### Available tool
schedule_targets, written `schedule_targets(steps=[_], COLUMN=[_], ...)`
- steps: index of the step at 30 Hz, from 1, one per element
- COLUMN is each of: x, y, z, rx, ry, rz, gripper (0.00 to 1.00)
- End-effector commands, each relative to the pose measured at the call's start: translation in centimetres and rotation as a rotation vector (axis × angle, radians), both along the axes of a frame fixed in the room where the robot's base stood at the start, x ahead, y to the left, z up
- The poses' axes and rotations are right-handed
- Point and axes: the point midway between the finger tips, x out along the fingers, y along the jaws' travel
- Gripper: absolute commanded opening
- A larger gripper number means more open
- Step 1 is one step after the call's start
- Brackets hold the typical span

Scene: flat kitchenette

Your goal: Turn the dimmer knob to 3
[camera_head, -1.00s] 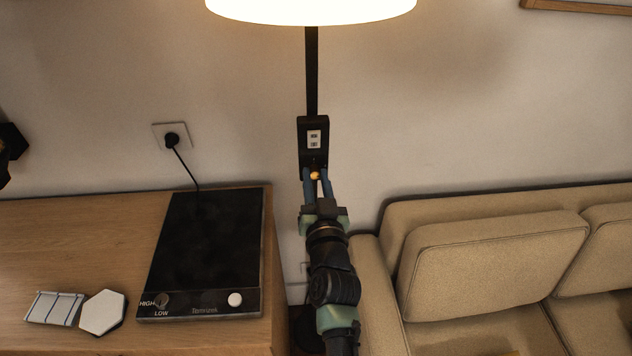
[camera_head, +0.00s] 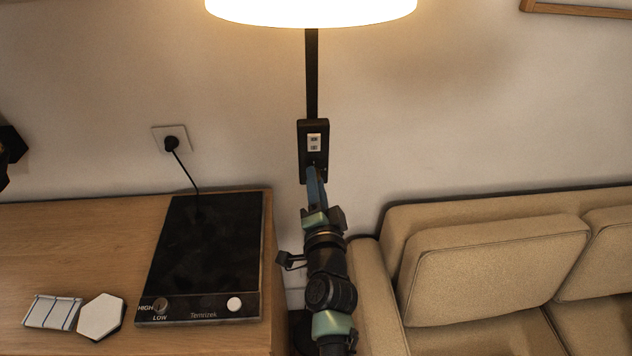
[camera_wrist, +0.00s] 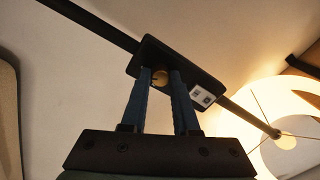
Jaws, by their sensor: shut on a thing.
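The black dimmer box (camera_head: 304,139) sits on the pole of a lit floor lamp, with a small white panel (camera_head: 314,142) on its face. My gripper (camera_head: 314,174) points up at the lower part of this box. The wrist view shows the brass-coloured dimmer knob (camera_wrist: 160,77) on the box (camera_wrist: 190,65), between the two blue fingertips of my gripper (camera_wrist: 161,84). The fingers are shut on the knob. In the head view my fingers hide the knob. I cannot read any scale numbers around it.
The glowing lamp shade (camera_head: 310,8) is above the pole. On the left, a wooden counter (camera_head: 60,240) holds a black cooktop (camera_head: 205,245) plugged into the wall, and two small flat items. A beige sofa (camera_head: 490,260) stands on the right. My arm is in the gap between.

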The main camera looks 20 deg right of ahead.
Motion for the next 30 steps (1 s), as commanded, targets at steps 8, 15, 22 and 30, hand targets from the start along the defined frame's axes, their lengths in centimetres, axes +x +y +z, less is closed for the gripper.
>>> schedule_targets(steps=[8, 15, 22, 30], x=[0.00, 0.00, -0.01, 0.00], y=[0.08, 0.05, 0.04, 0.03], z=[-0.09, -0.10, -0.10, -0.09], rx=[0.110, 0.143, 0.146, 0.144], ry=[-0.029, -0.039, -0.040, -0.040], rz=[0.001, 0.001, 0.001, 0.000], gripper=[0.00, 0.00, 0.00, 0.54])
